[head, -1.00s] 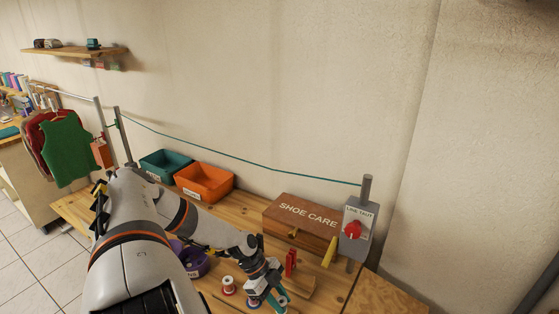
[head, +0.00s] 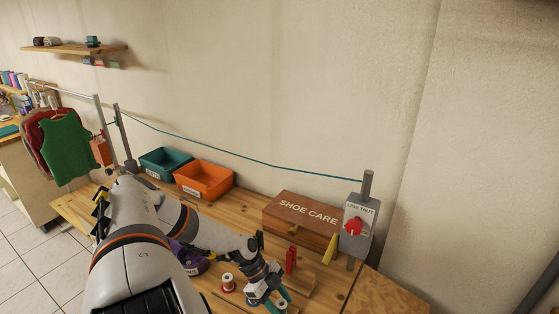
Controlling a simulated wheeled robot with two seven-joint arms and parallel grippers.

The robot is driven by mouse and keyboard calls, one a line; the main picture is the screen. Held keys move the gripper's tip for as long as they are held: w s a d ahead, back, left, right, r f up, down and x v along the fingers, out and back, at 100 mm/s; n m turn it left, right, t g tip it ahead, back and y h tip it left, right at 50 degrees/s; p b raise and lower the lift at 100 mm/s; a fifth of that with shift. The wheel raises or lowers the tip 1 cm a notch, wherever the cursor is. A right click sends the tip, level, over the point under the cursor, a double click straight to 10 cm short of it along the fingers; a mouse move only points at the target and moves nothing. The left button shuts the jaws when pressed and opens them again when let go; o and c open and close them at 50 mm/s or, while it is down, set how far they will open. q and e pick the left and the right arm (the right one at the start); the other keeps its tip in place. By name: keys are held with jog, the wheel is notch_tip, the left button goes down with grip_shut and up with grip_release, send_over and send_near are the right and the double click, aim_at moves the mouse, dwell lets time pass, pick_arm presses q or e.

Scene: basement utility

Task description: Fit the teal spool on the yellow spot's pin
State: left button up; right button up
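My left arm comes in from the left and reaches down over the wooden bench. Its gripper (head: 268,296) is low in the picture, among the small spools. Teal shows beside the fingers (head: 284,294), but I cannot tell whether it is the teal spool or part of the gripper. A pale spool top (head: 280,306) shows at the fingers, close to the bottom edge. A spool with a red base (head: 228,283) stands upright just left of the gripper. I cannot make out the yellow spot or its pin. My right gripper is not in view.
A wooden block with red uprights (head: 291,261) stands right behind the gripper. Behind it are the shoe care box (head: 301,216) and a grey post box with a red knob (head: 353,228). Orange (head: 205,182) and teal (head: 164,163) bins stand farther left. A purple container (head: 190,263) is partly hidden by my arm.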

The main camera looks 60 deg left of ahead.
pick_arm(q)
jog(key=shift+o, duration=0.6)
jog(key=shift+s+a+r, duration=0.1)
jog(key=shift+a+r, duration=0.1)
jog(key=p+v, duration=0.2)
jog(key=v, duration=0.9)
jog(key=shift+r, duration=0.2)
